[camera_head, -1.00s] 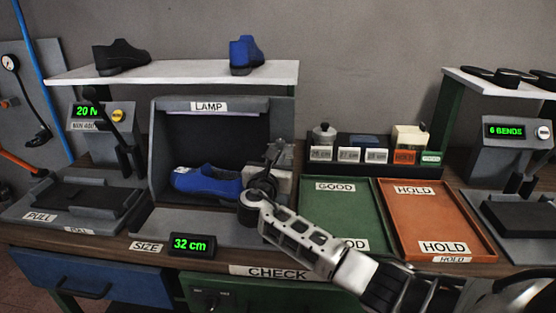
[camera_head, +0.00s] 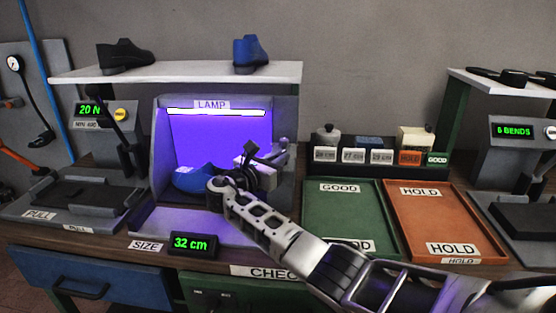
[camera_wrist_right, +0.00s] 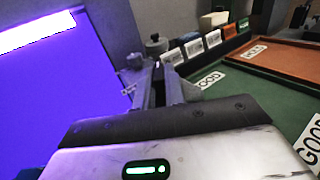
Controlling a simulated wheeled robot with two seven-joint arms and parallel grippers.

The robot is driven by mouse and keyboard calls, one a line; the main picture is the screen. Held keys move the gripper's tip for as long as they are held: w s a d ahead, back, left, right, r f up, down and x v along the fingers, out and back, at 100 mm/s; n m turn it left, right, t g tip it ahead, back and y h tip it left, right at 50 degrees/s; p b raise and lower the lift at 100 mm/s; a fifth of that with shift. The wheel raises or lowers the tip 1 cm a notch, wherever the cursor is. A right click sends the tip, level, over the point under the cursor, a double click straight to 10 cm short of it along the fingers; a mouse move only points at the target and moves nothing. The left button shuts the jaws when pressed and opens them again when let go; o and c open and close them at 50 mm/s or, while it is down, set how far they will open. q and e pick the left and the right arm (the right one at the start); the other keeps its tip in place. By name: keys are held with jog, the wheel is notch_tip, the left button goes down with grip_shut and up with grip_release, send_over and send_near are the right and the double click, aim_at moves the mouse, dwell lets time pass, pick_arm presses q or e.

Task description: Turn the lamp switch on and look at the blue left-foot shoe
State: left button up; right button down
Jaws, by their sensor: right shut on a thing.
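The lamp box (camera_head: 160,150) is lit violet inside, with a bright white tube under its LAMP label. A blue shoe (camera_head: 193,180) lies in it on its sole, its right part hidden behind my right gripper (camera_head: 266,156). That gripper is at the right side of the box opening, shut on what seems to be the lamp switch, which its own fingers mostly hide. In the right wrist view the gripper (camera_wrist_right: 158,85) has its fingers together beside the violet glow. Whether the shoe is a left or right one cannot be told. My left gripper is not in view.
A black shoe (camera_head: 125,57) and another blue shoe (camera_head: 250,55) stand on the white shelf (camera_head: 180,74) above. A green GOOD tray (camera_head: 345,215) and an orange HOLD tray (camera_head: 430,215) lie empty at right. The size display (camera_head: 192,243) reads 32 cm.

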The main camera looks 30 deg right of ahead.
jog(key=c, duration=1.5)
grip_release()
jog(key=shift+o, duration=0.2)
pick_arm(q)
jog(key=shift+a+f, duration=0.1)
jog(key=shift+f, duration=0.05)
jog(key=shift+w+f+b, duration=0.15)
jog(key=shift+b, duration=0.6)
pick_arm(e)
jog(key=v, duration=1.6)
jog(key=shift+f, duration=0.1)
